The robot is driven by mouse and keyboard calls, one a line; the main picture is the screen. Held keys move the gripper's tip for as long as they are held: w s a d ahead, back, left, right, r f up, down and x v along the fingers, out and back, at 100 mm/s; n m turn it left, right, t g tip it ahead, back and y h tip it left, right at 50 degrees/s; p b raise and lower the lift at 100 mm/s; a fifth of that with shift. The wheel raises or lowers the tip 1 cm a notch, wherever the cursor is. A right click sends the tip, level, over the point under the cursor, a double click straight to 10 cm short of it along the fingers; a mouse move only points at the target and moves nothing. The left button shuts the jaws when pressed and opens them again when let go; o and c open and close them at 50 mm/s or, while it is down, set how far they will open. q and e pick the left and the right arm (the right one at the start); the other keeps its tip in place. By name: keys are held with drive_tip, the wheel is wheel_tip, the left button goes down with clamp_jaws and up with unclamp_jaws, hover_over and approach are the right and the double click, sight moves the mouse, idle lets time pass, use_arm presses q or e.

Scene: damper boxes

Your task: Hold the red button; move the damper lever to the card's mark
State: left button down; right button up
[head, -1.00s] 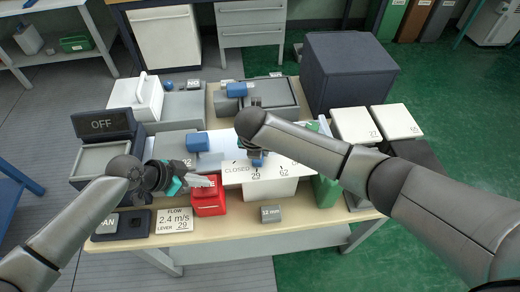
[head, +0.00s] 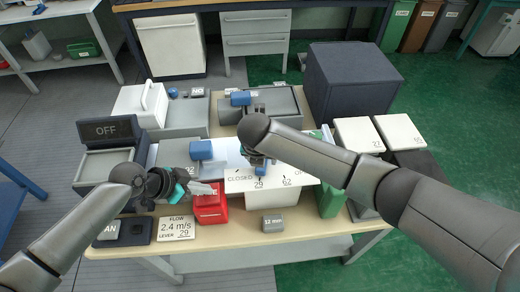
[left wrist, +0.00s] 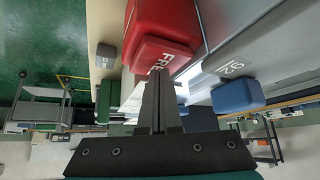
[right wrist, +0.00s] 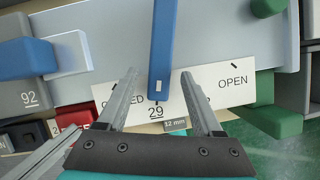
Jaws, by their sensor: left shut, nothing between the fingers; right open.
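The red button box (head: 211,208) stands near the table's front edge. In the left wrist view the fingertips (left wrist: 158,80) overlap the red body (left wrist: 165,30). The blue damper lever (right wrist: 164,50) points at the 29 tick on the white scale plate (right wrist: 215,95), between CLOSED and OPEN. My right gripper (right wrist: 160,76) is open, one finger on each side of the lever, with visible gaps. The card (head: 177,228) reads 2.4 m/s, lever 29.
A small grey 12 mm block (head: 273,223) and a green block (head: 330,200) stand near the scale plate. Another blue-handled unit (head: 201,150) lies to its left. A large dark box (head: 350,90) stands at the back right. An OFF display (head: 107,130) stands at the left.

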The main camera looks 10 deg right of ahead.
use_arm(q)
drive_tip(key=shift+s+f, duration=0.1)
drive_tip(key=shift+f, duration=0.1)
use_arm(e)
drive_tip(key=v, duration=1)
drive_tip(key=shift+s+r, duration=0.2)
drive_tip(key=shift+r, duration=0.1)
use_arm(q)
wheel_tip(320, 180, up, 8)
idle(0.5)
drive_tip(key=shift+f, duration=0.1)
